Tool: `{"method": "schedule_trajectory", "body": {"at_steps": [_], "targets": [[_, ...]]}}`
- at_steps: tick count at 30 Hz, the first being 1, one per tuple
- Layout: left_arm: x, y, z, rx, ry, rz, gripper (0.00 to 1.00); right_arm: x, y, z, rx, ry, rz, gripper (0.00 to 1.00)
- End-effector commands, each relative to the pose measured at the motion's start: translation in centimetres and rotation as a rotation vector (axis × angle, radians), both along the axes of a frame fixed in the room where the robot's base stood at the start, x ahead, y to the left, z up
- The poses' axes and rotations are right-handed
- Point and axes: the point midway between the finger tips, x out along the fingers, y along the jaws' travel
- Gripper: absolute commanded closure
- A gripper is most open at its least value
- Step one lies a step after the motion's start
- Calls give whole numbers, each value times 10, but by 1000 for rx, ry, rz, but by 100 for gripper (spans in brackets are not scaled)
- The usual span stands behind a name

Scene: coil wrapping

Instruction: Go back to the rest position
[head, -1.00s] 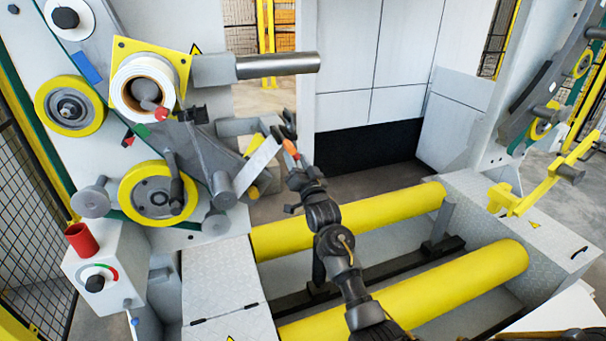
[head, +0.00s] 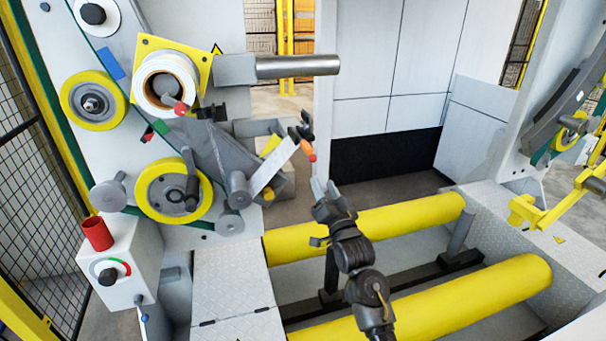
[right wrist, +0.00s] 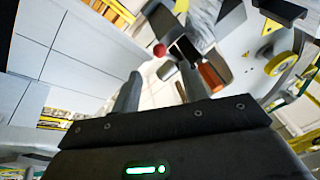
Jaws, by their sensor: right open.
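My right gripper (head: 324,187) is open and empty in the head view, over the gap behind the rear yellow roller (head: 390,222). It is apart from the orange-tipped handle (head: 308,151) of the wrapping machine, which is up and to the left of it. In the right wrist view the two fingers of the right gripper (right wrist: 158,88) are spread with nothing held between them. A red ball knob (right wrist: 159,50) and an orange part (right wrist: 212,78) show beyond them. My left gripper is in neither view.
The machine's left side carries a white tape roll (head: 165,82), yellow wheels (head: 173,190) and a grey bar (head: 298,66). A control box (head: 118,268) with a red cup-like part stands at lower left. A front yellow roller (head: 440,300) lies below my right arm.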

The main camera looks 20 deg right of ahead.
Motion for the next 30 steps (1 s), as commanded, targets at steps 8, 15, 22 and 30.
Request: {"method": "schedule_trajectory", "body": {"at_steps": [8,15,22,30], "targets": [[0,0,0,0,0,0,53,7,0,-16,-85,39,-30,56],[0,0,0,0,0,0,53,28,16,-147,-236,305,-16,56],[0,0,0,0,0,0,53,0,31,-290,-359,572,41,56],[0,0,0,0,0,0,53,-81,40,-440,-481,864,130,56]]}}
